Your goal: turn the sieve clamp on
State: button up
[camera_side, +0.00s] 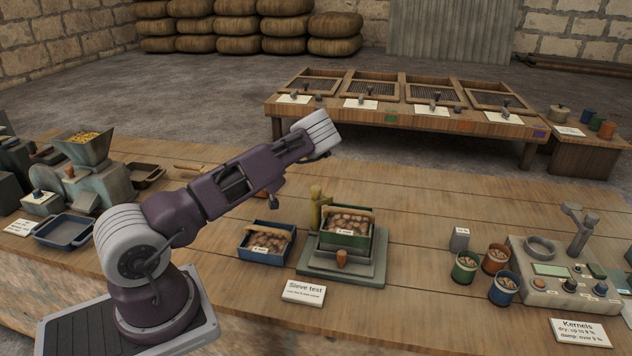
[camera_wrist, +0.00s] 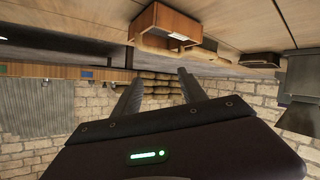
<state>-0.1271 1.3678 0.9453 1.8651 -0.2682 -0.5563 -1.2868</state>
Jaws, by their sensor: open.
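The sieve test stand (camera_side: 312,267) is a grey-green stepped base on the bench in the side view. It bears a green box (camera_side: 345,243) of brown kernels with a wooden bar across its top. A yellowish post (camera_side: 318,212) rises at its back left, and a wooden-topped knob (camera_side: 342,258) stands at its front. I cannot tell which of these is the clamp, nor its setting. My gripper (camera_wrist: 162,76) is open and empty in the wrist view, its two dark fingers apart. In the side view the fingers cannot be made out; my arm reaches above and left of the stand.
A blue box of kernels (camera_side: 266,243) sits left of the stand, with a "Sieve test" card (camera_side: 304,291) in front. Several cups, including a green one (camera_side: 465,267), and a kernel meter (camera_side: 549,283) stand right. The wrist view, upside down, shows a brown wooden box (camera_wrist: 166,25).

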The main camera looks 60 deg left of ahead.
notch_tip(320, 180, down, 2)
jog(key=w+d+f+n+g+h, duration=0.1)
jog(key=w+d+g+h, duration=0.1)
jog(key=d+h, duration=0.1)
notch_tip(320, 180, up, 14)
jog(key=m+g+h, duration=0.1)
jog(key=m+h, duration=0.2)
jog(key=h, duration=0.7)
send_over(316, 187)
jog(key=shift+w+a+f, duration=0.1)
jog(key=shift+a+f, duration=0.05)
jog(key=shift+a, duration=0.2)
jog(key=shift+d+m, duration=0.3)
notch_tip(316, 187, down, 7)
jog(key=shift+r, duration=0.15)
jog(key=shift+c, duration=0.2)
grip_shut()
